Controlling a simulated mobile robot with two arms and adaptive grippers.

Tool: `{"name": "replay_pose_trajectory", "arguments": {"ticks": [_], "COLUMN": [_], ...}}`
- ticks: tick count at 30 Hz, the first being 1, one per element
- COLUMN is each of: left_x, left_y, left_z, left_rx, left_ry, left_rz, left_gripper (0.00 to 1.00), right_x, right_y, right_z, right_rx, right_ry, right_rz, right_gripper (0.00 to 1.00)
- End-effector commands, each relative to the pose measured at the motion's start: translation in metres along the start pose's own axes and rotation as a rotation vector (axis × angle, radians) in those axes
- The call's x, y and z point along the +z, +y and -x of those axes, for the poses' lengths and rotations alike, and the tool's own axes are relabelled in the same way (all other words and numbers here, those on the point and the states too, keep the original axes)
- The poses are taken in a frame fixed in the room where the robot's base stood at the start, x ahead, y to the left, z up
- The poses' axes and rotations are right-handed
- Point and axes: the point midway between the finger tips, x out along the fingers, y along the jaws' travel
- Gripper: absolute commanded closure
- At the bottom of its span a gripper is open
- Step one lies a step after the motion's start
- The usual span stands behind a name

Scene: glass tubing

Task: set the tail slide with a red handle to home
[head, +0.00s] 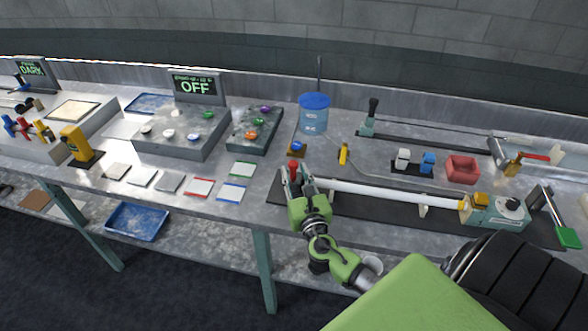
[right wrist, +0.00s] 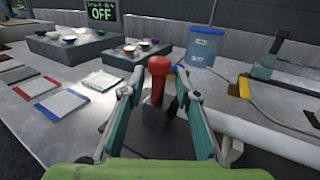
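The tail slide's red handle (head: 293,166) stands upright at the left end of a long dark rail (head: 380,206). My right gripper (head: 297,185) is at this handle. In the right wrist view its two fingers (right wrist: 158,92) stand on either side of the knob, with a visible gap on each side. A pale tube (head: 385,194) runs right from near the slide to a teal unit (head: 492,210). My left gripper is not in view.
A blue canister (head: 314,114) stands behind the handle. A yellow piece (head: 343,154) and a red tray (head: 462,168) lie behind the tube. Colour-edged cards (head: 233,192) lie to the left. A display reading OFF (head: 196,86) stands farther back.

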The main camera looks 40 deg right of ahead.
Motion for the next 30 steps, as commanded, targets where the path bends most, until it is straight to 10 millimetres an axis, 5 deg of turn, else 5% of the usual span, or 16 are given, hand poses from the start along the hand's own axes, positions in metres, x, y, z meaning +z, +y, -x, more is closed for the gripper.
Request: {"name": "replay_pose_trajectory", "arguments": {"ticks": [9,15,30], "left_x": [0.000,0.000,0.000], "left_y": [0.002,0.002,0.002], "left_z": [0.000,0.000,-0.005], "left_rx": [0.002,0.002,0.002], "left_ry": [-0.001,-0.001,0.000], "left_rz": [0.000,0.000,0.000], "left_gripper": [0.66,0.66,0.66], "right_x": [0.000,0.002,0.002], "right_y": [-0.001,-0.001,0.004], "right_z": [0.069,0.095,0.100], "right_rx": [-0.001,-0.002,-0.023], "right_ry": [0.001,-0.002,-0.014], "right_rz": [0.000,0.000,-0.006], "right_gripper": [0.70,0.70,0.70]}}
